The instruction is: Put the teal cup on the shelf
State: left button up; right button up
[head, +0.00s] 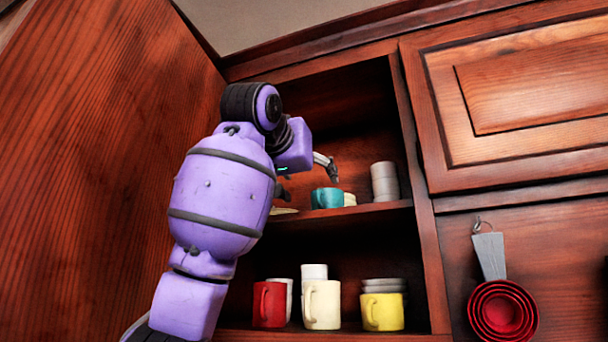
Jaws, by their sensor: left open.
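The teal cup (326,198) stands upright on the upper shelf (380,209) of the open cabinet in the head view. My left gripper (308,181) reaches into the cabinet, just above and left of the cup. Its fingers are spread. One finger shows above the cup and the other is farther left, partly hidden by my wrist. I cannot tell whether a finger touches the cup. My right gripper does not show.
A stack of pale cups (385,181) stands right of the teal cup. The lower shelf holds a red mug (268,305), a cream mug (322,305) and a yellow mug (382,312). The open door (90,150) is at left. Red measuring cups (502,310) hang at right.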

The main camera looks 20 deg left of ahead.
pick_arm(q)
jog(key=shift+s, duration=1.3)
